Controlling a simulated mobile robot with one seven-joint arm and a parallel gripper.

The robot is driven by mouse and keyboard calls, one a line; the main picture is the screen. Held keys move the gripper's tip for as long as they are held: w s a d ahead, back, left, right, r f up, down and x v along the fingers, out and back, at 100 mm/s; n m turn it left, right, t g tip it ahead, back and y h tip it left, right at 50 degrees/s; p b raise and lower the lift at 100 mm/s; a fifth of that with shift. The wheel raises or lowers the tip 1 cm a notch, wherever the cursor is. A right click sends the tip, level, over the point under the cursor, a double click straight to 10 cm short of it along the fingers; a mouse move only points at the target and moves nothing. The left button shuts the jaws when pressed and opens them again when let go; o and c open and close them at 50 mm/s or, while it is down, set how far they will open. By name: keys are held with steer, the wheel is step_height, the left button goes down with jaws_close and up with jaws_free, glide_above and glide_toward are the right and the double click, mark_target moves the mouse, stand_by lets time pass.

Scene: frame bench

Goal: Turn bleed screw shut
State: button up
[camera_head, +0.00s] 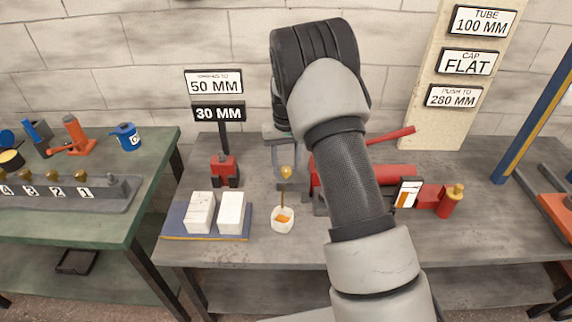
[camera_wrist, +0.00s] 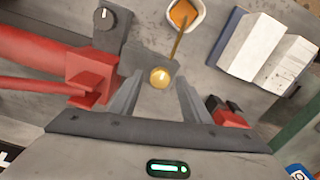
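The bleed screw shows as a small round brass head (camera_wrist: 160,77) in the wrist view and as a small brass spot (camera_head: 286,172) in the head view. A thin amber tube (camera_wrist: 180,42) runs from beside it toward a white cup with orange fluid (camera_wrist: 185,14), also in the head view (camera_head: 282,219). My gripper (camera_wrist: 160,80) is open, with one finger on each side of the brass head; narrow gaps show between head and fingers. Contact in depth cannot be told.
A red cylinder body (camera_wrist: 30,52) with a red lever lies beside my gripper. A black dial (camera_wrist: 103,18) is near it. White blocks (camera_head: 231,213) sit on a blue tray (camera_head: 180,232). A red-and-black part (camera_head: 224,171) stands behind them. Bare bench top shows right of the cup.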

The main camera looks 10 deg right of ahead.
step_height(320, 180, up, 17)
steer(key=p, duration=0.1)
steer(key=shift+r+p, duration=0.2)
steer(key=shift+p, duration=0.15)
stand_by(0.3)
step_height(320, 180, up, 10)
steer(key=t+p, duration=0.1)
steer(key=p, duration=0.2)
glide_above(286, 169)
steer(key=s, duration=0.5)
steer(key=s+r+t+p, duration=0.2)
steer(key=s+r, duration=0.6)
steer(key=s, duration=0.1)
steer(key=s+r+t+p, duration=0.2)
steer(key=s+p, duration=0.2)
steer(key=s, duration=1.5)
steer(key=shift+s+d+r+t+p, duration=0.3)
steer(key=shift+s+d+r, duration=0.05)
steer(key=shift+d, duration=0.1)
steer(key=shift+d, duration=0.1)
